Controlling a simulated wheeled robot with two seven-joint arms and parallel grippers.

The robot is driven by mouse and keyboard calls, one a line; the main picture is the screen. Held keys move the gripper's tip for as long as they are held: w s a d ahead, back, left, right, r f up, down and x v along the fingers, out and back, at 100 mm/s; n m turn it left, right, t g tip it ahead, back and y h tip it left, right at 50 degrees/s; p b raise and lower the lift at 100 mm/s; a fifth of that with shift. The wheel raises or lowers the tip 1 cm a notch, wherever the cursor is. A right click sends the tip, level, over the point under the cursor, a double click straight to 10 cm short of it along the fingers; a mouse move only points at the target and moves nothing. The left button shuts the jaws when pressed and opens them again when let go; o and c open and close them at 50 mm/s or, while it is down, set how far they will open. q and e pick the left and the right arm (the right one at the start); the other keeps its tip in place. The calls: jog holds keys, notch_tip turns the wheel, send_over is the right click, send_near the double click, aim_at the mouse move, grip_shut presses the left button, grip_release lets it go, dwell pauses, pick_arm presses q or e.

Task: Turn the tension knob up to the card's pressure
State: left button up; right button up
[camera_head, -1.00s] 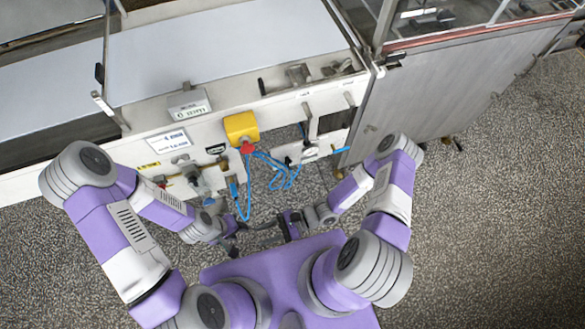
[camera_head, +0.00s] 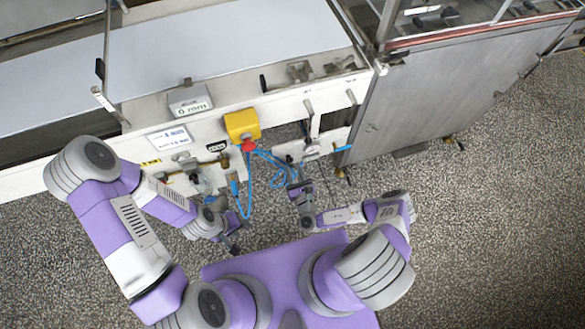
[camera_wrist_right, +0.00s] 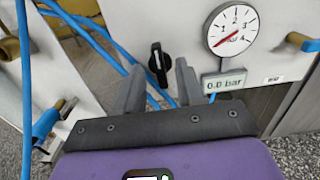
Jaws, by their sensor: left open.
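The black tension knob (camera_wrist_right: 157,62) is on the pale panel in the right wrist view, its white-marked bar nearly upright. The round gauge (camera_wrist_right: 233,30) sits to its right with its red needle at the low end, and the display (camera_wrist_right: 223,82) below reads 0.0 bar. My right gripper (camera_wrist_right: 159,72) is open, its fingers apart below and either side of the knob; I cannot tell if they touch it. It shows in the head view (camera_head: 296,189) by the panel. A white card (camera_head: 169,138) is on the machine, its print too small to read. My left gripper (camera_head: 235,238) is open and empty.
Blue hoses (camera_head: 249,190) hang in front of the panel, some running behind my right gripper. A yellow box with a red button (camera_head: 242,125) and brass valve fittings (camera_head: 218,163) stand left of the panel. A blue-handled valve (camera_wrist_right: 47,122) is at the left.

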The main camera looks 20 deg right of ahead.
jog(key=shift+w, duration=0.8)
grip_shut()
jog(key=shift+m, duration=0.3)
jog(key=m, duration=0.5)
jog(key=m+b, duration=0.1)
jog(key=m, duration=0.5)
jog(key=m+b, duration=0.1)
jog(key=m, duration=0.5)
jog(key=shift+s+d+f, duration=0.1)
jog(key=shift+d+f, duration=0.1)
jog(key=shift+f, duration=0.15)
